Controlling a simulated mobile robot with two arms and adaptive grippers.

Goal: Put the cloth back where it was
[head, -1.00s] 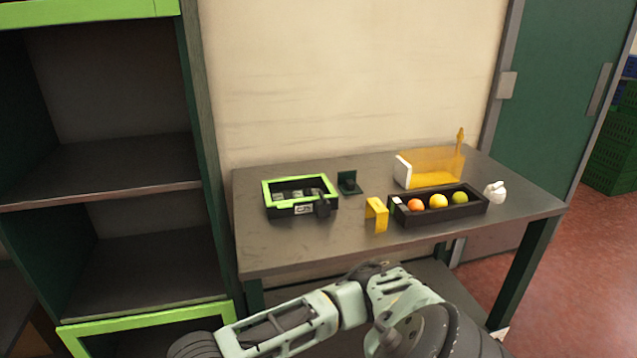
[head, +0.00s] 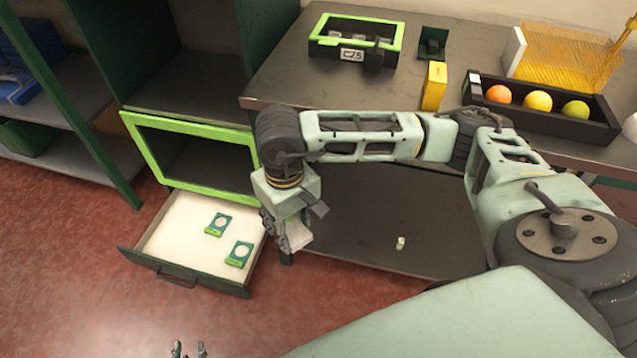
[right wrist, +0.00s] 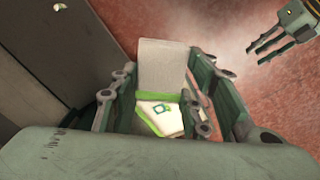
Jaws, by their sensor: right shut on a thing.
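My right gripper (head: 287,232) is beside the right edge of the open drawer, in front of the table. In the right wrist view its fingers (right wrist: 165,115) are shut on a folded cloth (right wrist: 160,118), white with green edging and a small green mark. In the head view only a pale bit of the cloth (head: 298,236) shows between the fingers. My left gripper (head: 189,350) shows only its fingertips at the bottom edge of the head view, apart and empty. It also shows at the top right of the right wrist view (right wrist: 268,38).
The open drawer (head: 142,254) holds two green-and-white items on its pale floor. The table (head: 290,85) carries a green-rimmed box (head: 320,50), a yellow block (head: 434,86) and a black tray (head: 530,122) with three fruits. A small white object (head: 400,243) lies on the lower shelf.

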